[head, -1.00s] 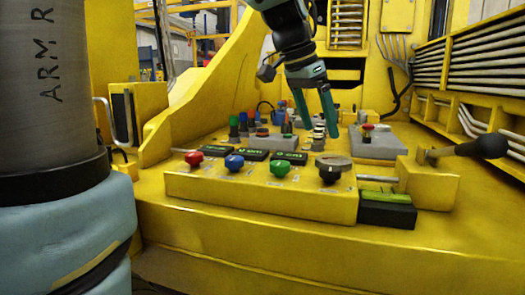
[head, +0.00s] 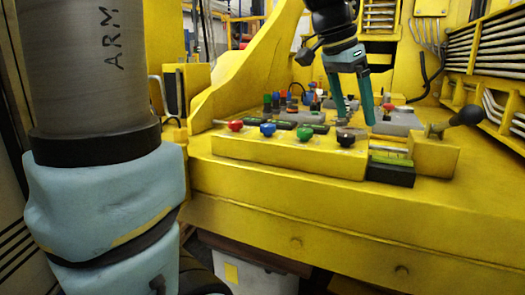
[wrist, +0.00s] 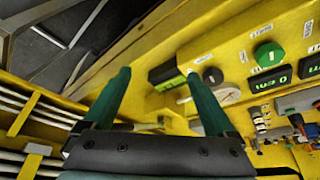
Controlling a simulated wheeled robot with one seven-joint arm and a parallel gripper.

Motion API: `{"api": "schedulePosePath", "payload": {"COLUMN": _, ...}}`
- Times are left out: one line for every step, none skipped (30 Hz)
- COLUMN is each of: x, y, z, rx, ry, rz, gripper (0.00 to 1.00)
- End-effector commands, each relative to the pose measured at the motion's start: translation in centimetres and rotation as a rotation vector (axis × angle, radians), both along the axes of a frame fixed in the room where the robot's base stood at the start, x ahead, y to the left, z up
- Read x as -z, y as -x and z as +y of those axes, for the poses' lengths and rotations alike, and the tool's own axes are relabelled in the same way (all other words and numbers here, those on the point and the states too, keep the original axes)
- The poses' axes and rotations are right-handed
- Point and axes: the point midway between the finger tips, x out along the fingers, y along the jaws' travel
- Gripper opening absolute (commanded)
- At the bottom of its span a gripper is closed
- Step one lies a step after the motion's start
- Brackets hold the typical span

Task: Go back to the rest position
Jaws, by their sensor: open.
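My gripper (head: 355,108) hangs from the top of the head view with its two teal fingers spread and nothing between them. It is above the yellow control panel (head: 270,152), near its right part. No held object shows.
The panel carries a red knob (head: 235,125), a blue knob (head: 268,129), a green knob (head: 305,133) and a dark knob (head: 346,139). Pipes line the right wall. A yellow slanted wall (head: 245,75) rises at the left.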

Motion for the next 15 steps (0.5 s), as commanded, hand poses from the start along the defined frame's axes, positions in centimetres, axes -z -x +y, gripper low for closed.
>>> {"api": "schedulePosePath", "payload": {"x": 0.5, "y": -0.4, "z": 0.6, "rx": -0.027, "ry": -0.008, "rz": 0.008, "gripper": 0.91}}
{"api": "schedulePosePath", "payload": {"x": 0.8, "y": -0.6, "z": 0.9, "rx": -0.043, "ry": -0.011, "rz": 0.010, "gripper": 0.91}}
{"api": "schedulePosePath", "payload": {"x": 1.2, "y": -0.8, "z": 1.4, "rx": -0.064, "ry": -0.015, "rz": 0.014, "gripper": 0.91}}
{"api": "schedulePosePath", "payload": {"x": 1.5, "y": -0.9, "z": 1.7, "rx": -0.080, "ry": -0.019, "rz": 0.018, "gripper": 0.91}}
{"api": "schedulePosePath", "payload": {"x": 1.8, "y": -1.1, "z": 2.1, "rx": -0.099, "ry": -0.022, "rz": 0.021, "gripper": 0.91}}
{"api": "schedulePosePath", "payload": {"x": 2.2, "y": -1.4, "z": 2.6, "rx": -0.124, "ry": -0.026, "rz": 0.025, "gripper": 0.91}}
{"api": "schedulePosePath", "payload": {"x": 2.6, "y": -1.5, "z": 3.0, "rx": -0.143, "ry": -0.030, "rz": 0.030, "gripper": 0.91}}
{"api": "schedulePosePath", "payload": {"x": 3.0, "y": -1.7, "z": 3.5, "rx": -0.166, "ry": -0.035, "rz": 0.035, "gripper": 0.91}}
{"api": "schedulePosePath", "payload": {"x": 3.5, "y": -1.9, "z": 4.2, "rx": -0.196, "ry": -0.041, "rz": 0.040, "gripper": 0.91}}
{"api": "schedulePosePath", "payload": {"x": 4.0, "y": -2.1, "z": 4.8, "rx": -0.222, "ry": -0.047, "rz": 0.045, "gripper": 0.91}}
{"api": "schedulePosePath", "payload": {"x": 4.5, "y": -2.3, "z": 5.4, "rx": -0.250, "ry": -0.051, "rz": 0.049, "gripper": 0.91}}
{"api": "schedulePosePath", "payload": {"x": 5.2, "y": -2.5, "z": 6.3, "rx": -0.290, "ry": -0.058, "rz": 0.058, "gripper": 0.91}}
{"api": "schedulePosePath", "payload": {"x": 5.8, "y": -2.6, "z": 7.0, "rx": -0.322, "ry": -0.063, "rz": 0.062, "gripper": 0.91}}
{"api": "schedulePosePath", "payload": {"x": 6.4, "y": -2.7, "z": 7.9, "rx": -0.356, "ry": -0.070, "rz": 0.070, "gripper": 0.91}}
{"api": "schedulePosePath", "payload": {"x": 7.2, "y": -2.9, "z": 9.0, "rx": -0.405, "ry": -0.078, "rz": 0.078, "gripper": 0.91}}
